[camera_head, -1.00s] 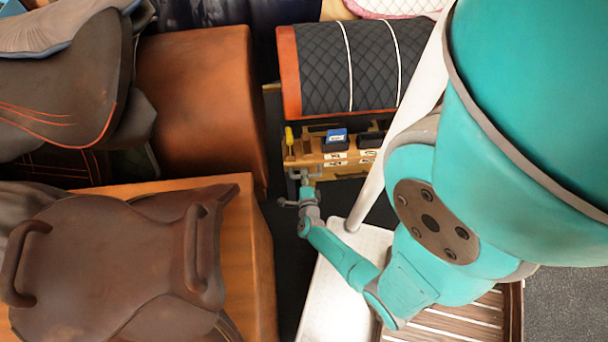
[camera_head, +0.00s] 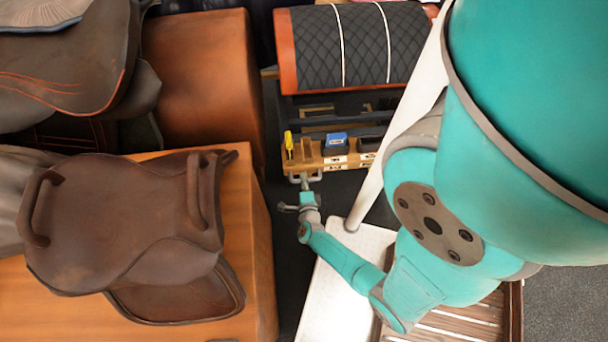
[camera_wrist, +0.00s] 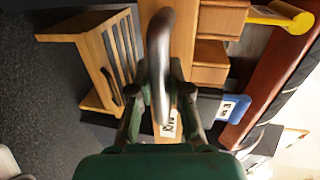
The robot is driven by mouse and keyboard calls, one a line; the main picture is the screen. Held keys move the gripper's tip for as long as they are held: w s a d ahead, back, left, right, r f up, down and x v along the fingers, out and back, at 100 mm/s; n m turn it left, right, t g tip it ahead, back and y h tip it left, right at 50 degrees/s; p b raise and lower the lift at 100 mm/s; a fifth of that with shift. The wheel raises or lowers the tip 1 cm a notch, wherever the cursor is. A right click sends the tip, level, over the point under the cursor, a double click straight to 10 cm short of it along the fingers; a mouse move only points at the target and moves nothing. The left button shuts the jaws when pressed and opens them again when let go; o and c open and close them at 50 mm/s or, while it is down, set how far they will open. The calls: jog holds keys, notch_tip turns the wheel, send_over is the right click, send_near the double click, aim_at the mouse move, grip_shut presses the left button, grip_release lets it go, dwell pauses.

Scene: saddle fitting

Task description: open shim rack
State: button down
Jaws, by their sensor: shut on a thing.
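The shim rack (camera_head: 312,160) is a wooden tray with compartments and white labels on its front. It stands out on the near side below the black quilted roll, with a dark gap and frame visible behind it. A grey bar handle (camera_head: 304,180) projects from its front left. My gripper (camera_head: 306,188) is shut on this handle. In the wrist view the curved handle (camera_wrist: 159,55) runs between the dark fingers of my gripper (camera_wrist: 160,108), with the rack's wooden front (camera_wrist: 183,40) behind it. A yellow item (camera_head: 289,145) and a blue item (camera_head: 336,139) sit in the rack.
A brown saddle (camera_head: 130,215) rests on a wooden block (camera_head: 255,235) at left. A brown padded block (camera_head: 205,85) stands behind it. The quilted roll (camera_head: 360,45) is beyond the rack. A white surface (camera_head: 345,290) lies below my arm. Dark floor shows between.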

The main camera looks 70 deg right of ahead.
jog(key=c, duration=1.1)
grip_release()
jog(key=shift+a, duration=0.1)
jog(key=v, duration=1.1)
jog(key=shift+s+a, duration=0.2)
jog(key=shift+a, duration=0.15)
